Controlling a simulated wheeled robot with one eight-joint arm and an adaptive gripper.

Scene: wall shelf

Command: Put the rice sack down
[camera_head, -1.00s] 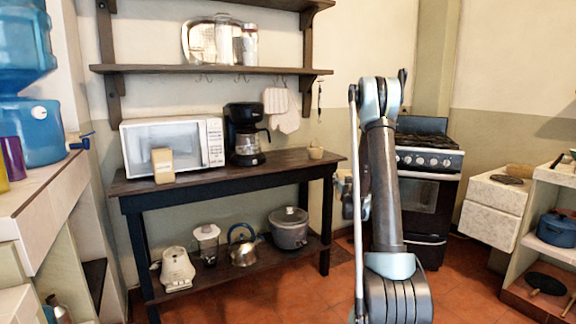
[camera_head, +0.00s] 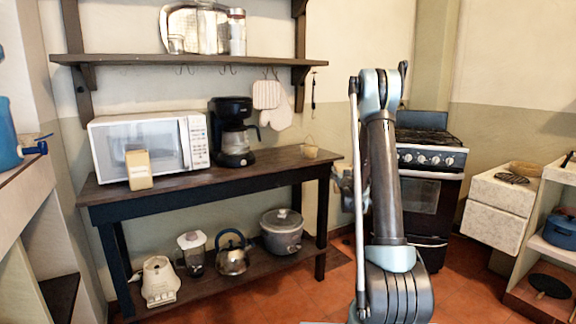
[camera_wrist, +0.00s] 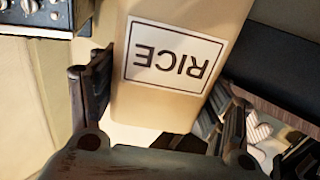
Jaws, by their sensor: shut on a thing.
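The rice sack (camera_wrist: 180,25) is a tan, block-shaped pack with a framed white label reading RICE, upside down in the wrist view. My gripper (camera_wrist: 160,85) is shut on it, with one dark finger along each side. The sack's lower end in that view sits close to the gripper's palm. In the head view my arm hides most of the gripper and the sack, so I cannot tell what lies beneath the sack.
A dark wooden table (camera_head: 270,168) carries a microwave (camera_head: 150,145), a tan pack (camera_head: 138,170), a coffee maker (camera_head: 232,130) and a small basket (camera_head: 310,150). Its top is bare between coffee maker and basket. A wall shelf (camera_head: 200,57) hangs above. A stove (camera_head: 430,165) stands right.

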